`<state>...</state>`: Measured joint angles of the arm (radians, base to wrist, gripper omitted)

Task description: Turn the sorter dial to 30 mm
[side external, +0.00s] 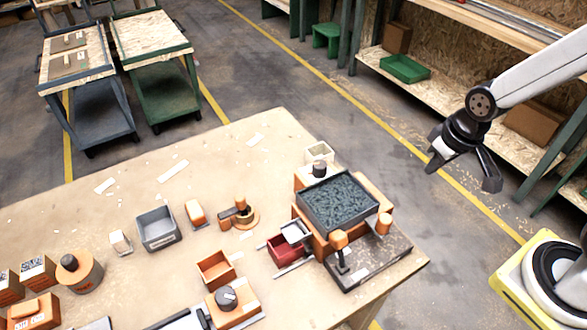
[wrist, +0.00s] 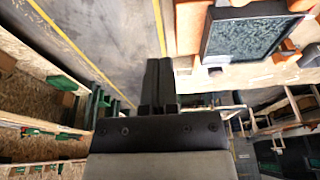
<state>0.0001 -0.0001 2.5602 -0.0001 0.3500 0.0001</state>
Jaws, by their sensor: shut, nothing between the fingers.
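The sorter (side external: 335,215) is an orange machine on a dark base near the table's right corner, with a dark tray of small dark parts on top. A dark round knob (side external: 319,168) stands at its back. Another black knob (side external: 226,297) sits on a separate orange box at the front. I cannot tell which is the sorter dial, and no scale marks are readable. My gripper (side external: 491,184) hangs in the air right of the table, apart from both knobs. In the wrist view my gripper (wrist: 158,64) has its fingers together and empty. The sorter's tray (wrist: 250,38) shows at upper right there.
The wooden table (side external: 150,205) holds a grey bin (side external: 158,229), an orange bin (side external: 216,269), a red bin (side external: 284,250) and an orange cylinder (side external: 80,273). Shelving (side external: 450,85) stands behind my arm. Two carts are at the back left. The floor between table and shelving is clear.

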